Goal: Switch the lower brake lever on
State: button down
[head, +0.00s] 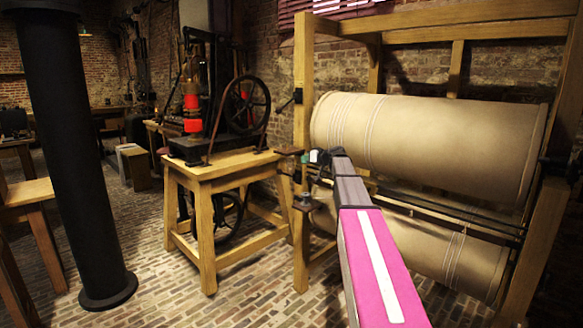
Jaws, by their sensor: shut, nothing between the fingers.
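A wooden frame (301,70) holds an upper roller (430,140) and a lower roller (425,245), both wrapped in tan cloth. Small dark fittings sit on its left post: one high up (291,99), one at mid height (288,150), and one lower (304,203). The lower one looks like the lower brake lever, but it is too small to tell its setting. My arm reaches in from the bottom right. My gripper (316,157) is at the left post, near the mid-height fitting and above the lower one. Its fingers are tiny and look shut and empty. Contact cannot be told.
A wooden stand (222,168) with a black and red machine (205,115) and a flywheel (246,104) is left of the frame. A thick black column (72,150) stands at the left.

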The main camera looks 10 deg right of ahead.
send_over(281, 172)
jog(key=s+d, duration=0.1)
jog(key=d, duration=0.3)
notch_tip(281, 172, down, 3)
jog(key=shift+w+a+f, duration=0.1)
jog(key=shift+a+f, duration=0.35)
jog(key=shift+f, duration=0.35)
jog(key=shift+w+a+f, duration=0.1)
jog(key=shift+a+f, duration=0.3)
jog(key=shift+f, duration=0.35)
jog(key=shift+a+f, duration=0.1)
jog(key=shift+s+a+f+n+h, duration=0.3)
jog(key=shift+s+a+f+n, duration=0.1)
jog(key=shift+f+n, duration=0.15)
notch_tip(281, 172, down, 10)
jog(key=a+n+t+h, duration=0.1)
jog(key=n, duration=0.3)
jog(key=shift+s+a+f+t+h, duration=0.2)
jog(key=shift+s+f+t+h, duration=0.1)
jog(key=shift+s+h, duration=0.1)
